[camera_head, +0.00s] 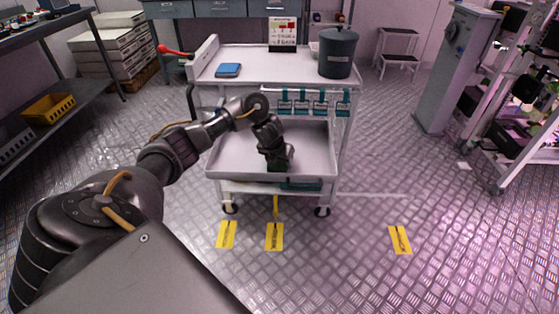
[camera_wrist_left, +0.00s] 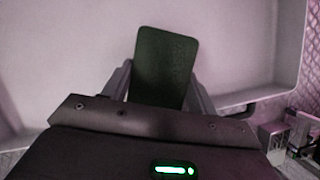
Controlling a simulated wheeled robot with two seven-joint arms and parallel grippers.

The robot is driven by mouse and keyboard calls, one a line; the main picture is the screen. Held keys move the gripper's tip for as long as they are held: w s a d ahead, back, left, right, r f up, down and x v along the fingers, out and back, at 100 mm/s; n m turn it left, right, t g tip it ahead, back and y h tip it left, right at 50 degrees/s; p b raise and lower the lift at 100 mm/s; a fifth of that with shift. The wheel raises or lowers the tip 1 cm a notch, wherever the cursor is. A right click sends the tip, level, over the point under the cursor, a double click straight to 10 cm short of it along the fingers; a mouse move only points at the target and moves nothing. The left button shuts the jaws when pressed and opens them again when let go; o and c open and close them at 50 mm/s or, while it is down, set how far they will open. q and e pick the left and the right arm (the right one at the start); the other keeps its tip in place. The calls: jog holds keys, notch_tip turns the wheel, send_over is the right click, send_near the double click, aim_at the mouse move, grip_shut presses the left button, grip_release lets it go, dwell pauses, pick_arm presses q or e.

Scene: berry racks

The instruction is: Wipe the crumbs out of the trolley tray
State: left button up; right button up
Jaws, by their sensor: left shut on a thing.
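The trolley tray (camera_head: 225,159) is the pale, shallow, walled tray on the trolley's lower level. It also fills much of the left wrist view (camera_wrist_left: 60,55). My left gripper (camera_head: 277,160) reaches down into the tray, right of its middle. It is shut on a dark green flat pad (camera_wrist_left: 165,65), which stands up between the two fingers in the left wrist view. I cannot make out any crumbs in either view. My right gripper is not in view.
The trolley's top shelf (camera_head: 270,66) holds a blue box (camera_head: 228,70), a dark lidded bin (camera_head: 338,52) and a small sign (camera_head: 283,32). Teal-handled items (camera_head: 302,103) hang below it. A grey cabinet (camera_head: 455,65) stands right. Yellow floor markers (camera_head: 400,239) lie in front.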

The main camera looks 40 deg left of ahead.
pick_arm(q)
jog(key=shift+f+b, duration=0.6)
jog(key=shift+f, duration=0.25)
